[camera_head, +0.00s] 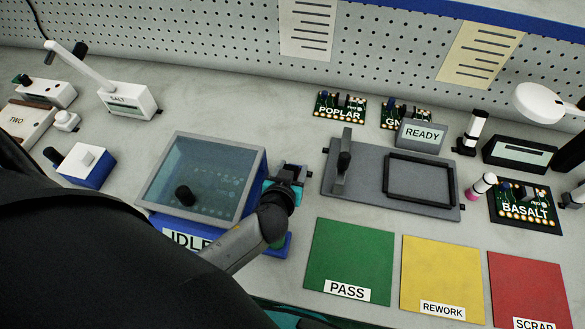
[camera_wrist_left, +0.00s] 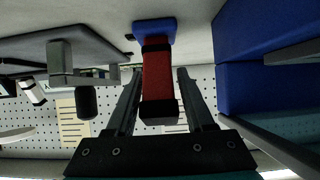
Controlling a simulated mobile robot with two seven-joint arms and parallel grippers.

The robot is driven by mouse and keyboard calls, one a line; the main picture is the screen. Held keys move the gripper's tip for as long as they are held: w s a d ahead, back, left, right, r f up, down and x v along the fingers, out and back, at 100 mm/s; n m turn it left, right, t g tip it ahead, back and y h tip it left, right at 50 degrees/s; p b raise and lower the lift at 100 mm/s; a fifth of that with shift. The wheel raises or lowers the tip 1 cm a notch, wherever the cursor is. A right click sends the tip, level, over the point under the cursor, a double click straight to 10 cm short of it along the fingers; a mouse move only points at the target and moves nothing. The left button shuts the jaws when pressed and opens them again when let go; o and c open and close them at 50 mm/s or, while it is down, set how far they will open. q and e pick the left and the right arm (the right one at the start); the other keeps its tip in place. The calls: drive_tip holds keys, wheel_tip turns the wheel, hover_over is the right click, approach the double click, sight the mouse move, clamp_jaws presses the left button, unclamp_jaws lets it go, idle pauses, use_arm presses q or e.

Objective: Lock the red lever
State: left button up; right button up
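The red lever (camera_wrist_left: 157,80) has a dark end and rises from a small blue mount (camera_wrist_left: 154,27) in the left wrist view. My left gripper (camera_wrist_left: 160,75) is open, with one finger on each side of the lever. Narrow gaps seem to show, and contact is not clear. In the head view, my left gripper (camera_head: 288,174) is at the right side of the blue machine (camera_head: 250,207) with a clear lid, labelled IDLE. The lever is hidden there behind my gripper and arm. My right gripper is not in view.
Right of my gripper stands a grey fixture (camera_head: 366,178) with an upright dark-knobbed handle (camera_head: 344,158). Green PASS (camera_head: 348,255), yellow REWORK (camera_head: 441,270) and red SCRAP (camera_head: 527,285) mats lie in front. Circuit boards, including BASALT (camera_head: 524,206), lie behind and right.

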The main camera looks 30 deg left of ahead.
use_arm(q)
drive_tip(key=shift+o, duration=0.9)
drive_tip(key=shift+s, duration=0.1)
drive_tip(key=v, duration=1.5)
drive_tip(key=shift+p, duration=0.3)
